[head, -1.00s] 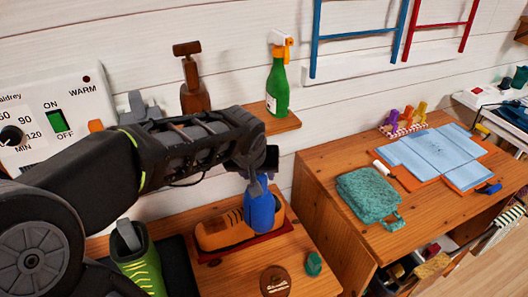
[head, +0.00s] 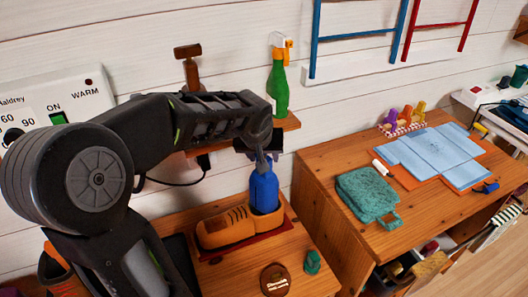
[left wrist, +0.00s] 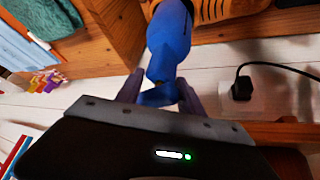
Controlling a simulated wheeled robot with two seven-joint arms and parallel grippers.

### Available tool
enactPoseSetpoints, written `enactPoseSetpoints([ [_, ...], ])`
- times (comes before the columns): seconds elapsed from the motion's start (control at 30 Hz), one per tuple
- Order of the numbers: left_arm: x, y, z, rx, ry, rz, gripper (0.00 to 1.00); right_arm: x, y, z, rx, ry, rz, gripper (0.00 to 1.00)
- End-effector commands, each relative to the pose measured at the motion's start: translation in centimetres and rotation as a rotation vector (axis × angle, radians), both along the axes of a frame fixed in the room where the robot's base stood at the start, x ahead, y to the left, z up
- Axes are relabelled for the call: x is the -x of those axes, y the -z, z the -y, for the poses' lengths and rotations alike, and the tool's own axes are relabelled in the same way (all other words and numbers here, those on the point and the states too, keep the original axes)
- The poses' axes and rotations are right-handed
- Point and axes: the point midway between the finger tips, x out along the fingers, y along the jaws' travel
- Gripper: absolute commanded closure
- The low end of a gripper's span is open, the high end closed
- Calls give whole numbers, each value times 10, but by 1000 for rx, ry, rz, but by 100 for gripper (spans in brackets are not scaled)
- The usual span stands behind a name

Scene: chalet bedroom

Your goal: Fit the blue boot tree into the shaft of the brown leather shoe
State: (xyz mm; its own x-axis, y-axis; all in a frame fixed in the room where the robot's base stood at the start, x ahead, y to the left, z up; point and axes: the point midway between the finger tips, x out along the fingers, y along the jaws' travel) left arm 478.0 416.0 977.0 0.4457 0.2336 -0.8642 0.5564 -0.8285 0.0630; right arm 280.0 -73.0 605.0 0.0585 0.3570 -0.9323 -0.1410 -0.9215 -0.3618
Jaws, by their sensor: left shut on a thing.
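The brown leather shoe (head: 226,228) lies on a dark red mat (head: 258,243) on the low wooden bench, toe to the left. My left gripper (head: 262,160) is shut on the top of the blue boot tree (head: 264,187) and holds it upright over the shoe's heel end. The boot tree's lower end meets the shoe's opening; I cannot tell how deep it sits. In the left wrist view the boot tree (left wrist: 168,42) is between the fingers (left wrist: 160,92), with part of the shoe (left wrist: 216,9) at the top edge. My right gripper is not in view.
A round brown tin (head: 274,280) and a small green object (head: 312,262) lie in front of the shoe. A green spray bottle (head: 278,85) stands on the wall shelf behind. The wooden desk (head: 350,160) at right carries a teal cloth (head: 366,194).

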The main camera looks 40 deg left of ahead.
Motion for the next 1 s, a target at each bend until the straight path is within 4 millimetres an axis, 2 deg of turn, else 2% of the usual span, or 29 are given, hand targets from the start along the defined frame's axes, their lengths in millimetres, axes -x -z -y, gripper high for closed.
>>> enactPoseSetpoints([
  [0.1, -7, -2, -4, 0, 0, 1, 100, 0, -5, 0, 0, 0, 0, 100],
  [0.2, -6, 0, -3, 0, 1, 0, 100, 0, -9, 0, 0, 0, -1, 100],
  [0.73, -6, 8, -3, 0, 0, 2, 100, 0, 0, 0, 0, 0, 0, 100],
  [0.77, -5, 7, -3, 0, 0, 0, 53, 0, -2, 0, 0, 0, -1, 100],
  [0.87, -5, 6, -3, 0, 0, 0, 46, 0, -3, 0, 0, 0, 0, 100],
  [1.0, -5, 6, -3, 0, 0, 0, 46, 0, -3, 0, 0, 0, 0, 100],
])
